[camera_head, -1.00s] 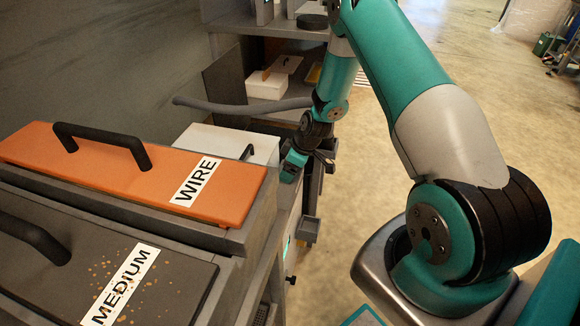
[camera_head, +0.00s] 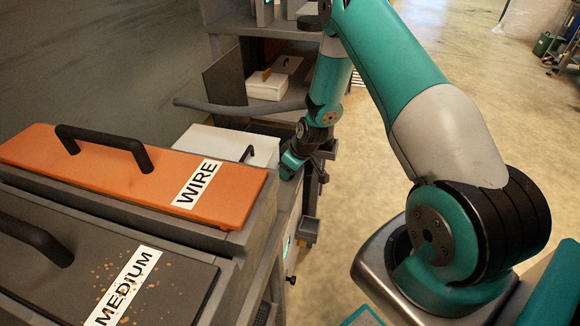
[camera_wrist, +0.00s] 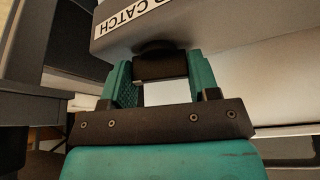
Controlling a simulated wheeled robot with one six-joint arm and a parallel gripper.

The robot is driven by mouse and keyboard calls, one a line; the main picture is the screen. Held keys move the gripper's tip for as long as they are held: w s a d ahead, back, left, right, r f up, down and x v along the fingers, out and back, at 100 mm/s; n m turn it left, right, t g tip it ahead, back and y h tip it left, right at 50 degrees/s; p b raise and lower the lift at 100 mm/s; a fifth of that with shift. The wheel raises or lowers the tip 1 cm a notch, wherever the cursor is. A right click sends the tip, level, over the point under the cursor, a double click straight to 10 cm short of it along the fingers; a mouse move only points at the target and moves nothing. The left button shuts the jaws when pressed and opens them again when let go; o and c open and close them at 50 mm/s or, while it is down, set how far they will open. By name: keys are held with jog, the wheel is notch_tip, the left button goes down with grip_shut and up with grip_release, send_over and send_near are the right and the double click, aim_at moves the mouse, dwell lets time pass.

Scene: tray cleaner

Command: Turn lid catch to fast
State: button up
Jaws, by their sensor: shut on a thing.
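My gripper (camera_wrist: 161,78) is shut on a dark catch knob (camera_wrist: 160,66) in the wrist view, with one teal finger on each side of it. The knob sits under a grey block bearing a label (camera_wrist: 125,20) that ends in "CATCH". Which way the catch is turned cannot be read. In the head view my gripper (camera_head: 291,163) is low beside the white box at the bench's right edge; the catch itself is hidden there.
An orange lid (camera_head: 110,165) marked WIRE and a dark lid (camera_head: 90,270) marked MEDIUM, both with black handles, fill the near left. A white box (camera_head: 215,143) stands behind them. A grey bar (camera_head: 240,108) spans behind my gripper. Open floor lies to the right.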

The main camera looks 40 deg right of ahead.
jog(key=m+h, duration=0.2)
jog(key=m, duration=0.3)
jog(key=shift+a+p, duration=0.1)
jog(key=shift+p, duration=0.25)
jog(key=shift+m, duration=0.3)
jog(key=o, duration=0.9)
jog(key=shift+a, duration=0.15)
